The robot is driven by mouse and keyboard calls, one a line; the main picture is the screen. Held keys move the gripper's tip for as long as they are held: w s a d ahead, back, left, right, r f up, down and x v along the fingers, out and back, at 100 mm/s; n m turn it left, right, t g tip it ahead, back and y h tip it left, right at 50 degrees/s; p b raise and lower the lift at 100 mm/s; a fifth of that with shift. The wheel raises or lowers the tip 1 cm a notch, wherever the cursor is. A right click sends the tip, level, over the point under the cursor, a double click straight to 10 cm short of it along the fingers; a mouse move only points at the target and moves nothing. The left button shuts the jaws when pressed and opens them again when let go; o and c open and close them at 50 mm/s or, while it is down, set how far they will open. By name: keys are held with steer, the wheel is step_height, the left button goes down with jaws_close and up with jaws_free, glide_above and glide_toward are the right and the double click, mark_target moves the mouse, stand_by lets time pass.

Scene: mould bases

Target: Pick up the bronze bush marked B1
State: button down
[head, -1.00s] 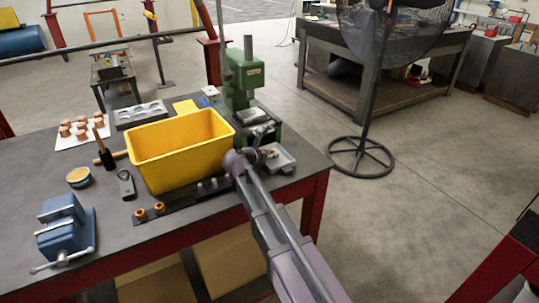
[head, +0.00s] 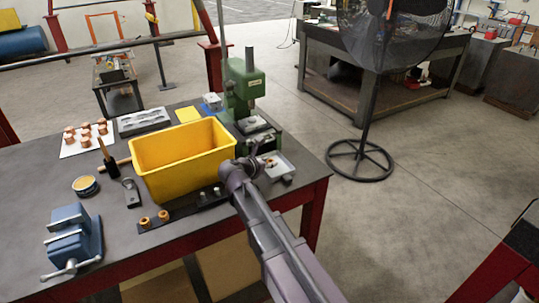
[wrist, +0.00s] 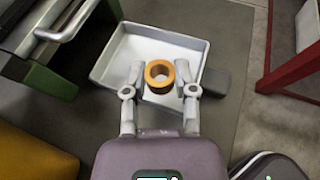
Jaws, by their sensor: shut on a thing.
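A bronze bush (wrist: 159,73), an orange ring with a dark bore, sits between the two fingertips of my gripper (wrist: 159,78) in the wrist view. The fingers are shut on its sides. A shallow grey-white tray (wrist: 120,58) lies beneath them; how high the bush is above its floor is hard to tell. No marking is readable on the bush. In the head view my gripper (head: 266,161) is at the tray (head: 287,161) near the table's right end, and my wrist partly hides it.
A green press (head: 243,85) stands behind the tray, and a yellow bin (head: 165,178) is to the left. Two more bushes (head: 145,223) stand on a dark strip at the front edge. A blue vise (head: 72,240) is front left.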

steer(key=s, duration=0.7)
steer(key=s+r, duration=0.1)
steer(key=s, duration=0.2)
steer(key=shift+s+a+p, duration=0.3)
steer(key=shift+p, duration=0.1)
